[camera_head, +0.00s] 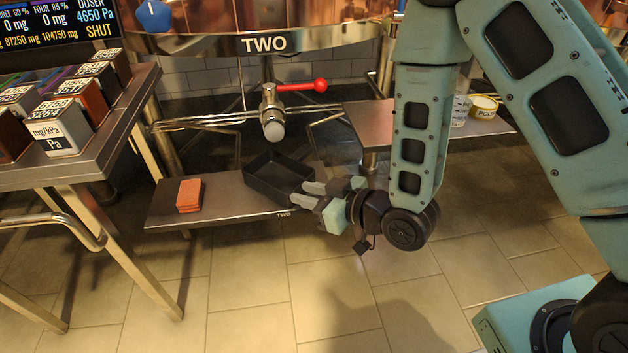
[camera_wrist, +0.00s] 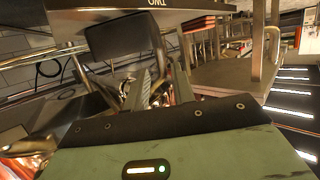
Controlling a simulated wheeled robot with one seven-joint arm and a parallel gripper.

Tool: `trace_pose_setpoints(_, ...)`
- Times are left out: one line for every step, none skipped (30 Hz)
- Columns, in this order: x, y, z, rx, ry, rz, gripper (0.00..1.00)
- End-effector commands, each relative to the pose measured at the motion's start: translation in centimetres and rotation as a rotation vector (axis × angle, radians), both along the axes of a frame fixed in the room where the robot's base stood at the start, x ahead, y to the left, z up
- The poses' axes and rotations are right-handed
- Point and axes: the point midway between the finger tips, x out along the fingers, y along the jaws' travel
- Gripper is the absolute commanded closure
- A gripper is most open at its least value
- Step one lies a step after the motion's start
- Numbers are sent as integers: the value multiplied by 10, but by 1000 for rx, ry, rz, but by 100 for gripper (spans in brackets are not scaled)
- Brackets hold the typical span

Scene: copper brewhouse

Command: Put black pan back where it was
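The black pan (camera_head: 272,184) is a rectangular, open-topped tray on the low metal shelf (camera_head: 225,203) marked TWO, below the tap. It looks empty and level. In the wrist view the pan (camera_wrist: 122,38) is a dark block just beyond the fingers, against the underside-up shelf (camera_wrist: 190,17). My gripper (camera_head: 304,193) is at the pan's right front corner, with its two pale fingers apart and pointing left. In the wrist view my gripper (camera_wrist: 150,75) also shows a gap between the fingers. I cannot tell whether the fingers touch the pan wall.
Orange-red blocks (camera_head: 189,195) lie on the shelf left of the pan. The tap (camera_head: 272,115) with its red lever (camera_head: 320,86) hangs above. A table (camera_head: 95,150) with labelled blocks stands at left. Another metal shelf (camera_head: 372,125) is behind my arm. The tiled floor in front is clear.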

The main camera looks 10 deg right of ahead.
Motion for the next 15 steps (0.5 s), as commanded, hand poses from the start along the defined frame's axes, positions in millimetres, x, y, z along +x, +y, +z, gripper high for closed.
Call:
trace_pose_setpoints(-3, -2, 6, -1, 4, -1, 75)
trace_pose_setpoints(-4, -3, 6, -2, 4, 0, 75)
trace_pose_setpoints(-5, -5, 6, -2, 4, 0, 75)
trace_pose_setpoints(-6, -6, 6, -2, 3, -1, 75)
trace_pose_setpoints(-7, -6, 6, -2, 3, -1, 75)
trace_pose_setpoints(-8, -7, 6, -1, 2, -2, 75)
trace_pose_setpoints(-8, -8, 6, -1, 2, -2, 75)
trace_pose_setpoints(-9, -8, 6, -1, 2, -2, 75)
trace_pose_setpoints(-9, -9, 5, -1, 2, -2, 75)
trace_pose_setpoints(-10, -9, 5, -1, 2, -2, 75)
trace_pose_setpoints(-10, -9, 5, 0, 1, -2, 75)
trace_pose_setpoints(-10, -9, 4, -1, 0, -2, 75)
trace_pose_setpoints(-10, -9, 5, -2, 1, -2, 75)
trace_pose_setpoints(-10, -8, 5, -5, 4, -1, 75)
trace_pose_setpoints(-9, -7, 6, -11, 8, 2, 75)
